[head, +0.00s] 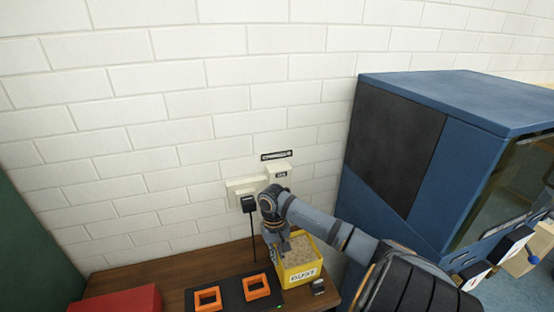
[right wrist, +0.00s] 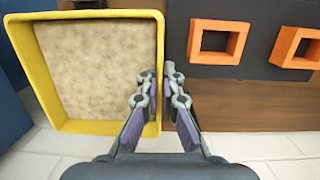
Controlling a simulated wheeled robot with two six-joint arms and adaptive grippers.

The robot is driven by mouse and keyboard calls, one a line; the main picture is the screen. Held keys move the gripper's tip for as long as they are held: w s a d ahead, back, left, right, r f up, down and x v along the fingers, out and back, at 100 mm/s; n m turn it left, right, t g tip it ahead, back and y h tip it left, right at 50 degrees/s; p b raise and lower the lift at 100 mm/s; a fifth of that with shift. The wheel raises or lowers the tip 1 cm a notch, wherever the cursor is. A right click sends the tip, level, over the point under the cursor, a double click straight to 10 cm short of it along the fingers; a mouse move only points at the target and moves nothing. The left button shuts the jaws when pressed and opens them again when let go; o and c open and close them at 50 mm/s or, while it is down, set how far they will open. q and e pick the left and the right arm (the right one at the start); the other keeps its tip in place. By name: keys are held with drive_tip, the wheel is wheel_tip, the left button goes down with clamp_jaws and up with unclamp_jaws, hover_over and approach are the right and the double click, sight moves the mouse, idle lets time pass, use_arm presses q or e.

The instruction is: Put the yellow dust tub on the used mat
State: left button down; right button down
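The yellow dust tub (head: 298,262) stands on the wooden table, filled with tan dust and marked "DUST" on its front. In the right wrist view the tub (right wrist: 100,127) fills the upper left. My right gripper (head: 282,250) is at the tub's left wall in the head view. Its fingers (right wrist: 160,80) are close together on either side of the tub's rim and look shut on it. No mat marked as used can be made out. My left gripper is not in view.
A dark pad (head: 233,293) with two orange square frames (head: 257,287) lies just left of the tub. A red box (head: 122,300) is at the table's left. A small dark object (head: 318,287) sits right of the tub. A blue cabinet (head: 400,150) stands at right.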

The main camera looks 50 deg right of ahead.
drive_tip(key=shift+f, duration=0.7)
drive_tip(key=shift+w+d+f, duration=0.1)
drive_tip(key=shift+d+f, duration=0.05)
drive_tip(key=shift+f, duration=0.3)
drive_tip(key=c, duration=2)
unclamp_jaws()
drive_tip(key=o, duration=0.5)
